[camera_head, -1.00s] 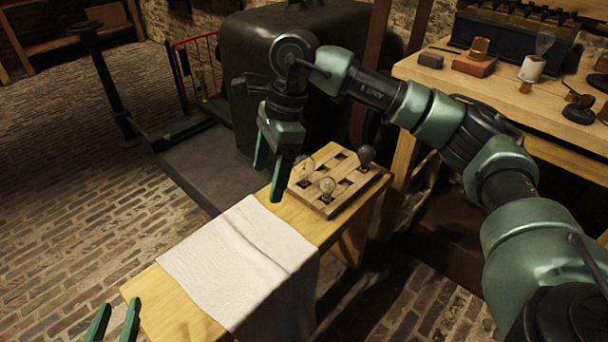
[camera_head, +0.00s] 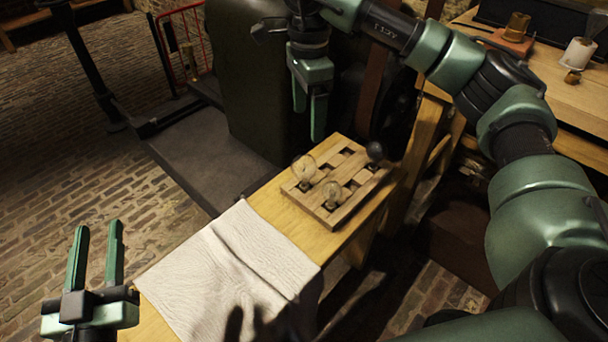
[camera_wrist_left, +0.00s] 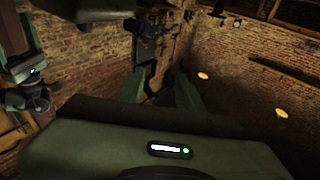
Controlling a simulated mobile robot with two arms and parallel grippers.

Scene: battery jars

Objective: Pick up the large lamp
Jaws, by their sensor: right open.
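A wooden rack (camera_head: 328,218) with square holes stands on the bench and holds the lamps. The larger clear glass lamp (camera_head: 304,167) is at its left side. A smaller clear lamp (camera_head: 332,193) is near its front, and a dark round bulb (camera_head: 375,150) is at its back right. My right gripper (camera_head: 308,125) is open and empty, pointing down, and appears just above the large lamp in the head view, not touching it. My left gripper (camera_head: 98,228) is open and empty, fingers up, at the bench's left end. Its fingers also show apart in the left wrist view (camera_wrist_left: 159,92).
A large dark green cabinet (camera_head: 245,95) stands behind. A workbench (camera_head: 560,95) with small items is at the upper right.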

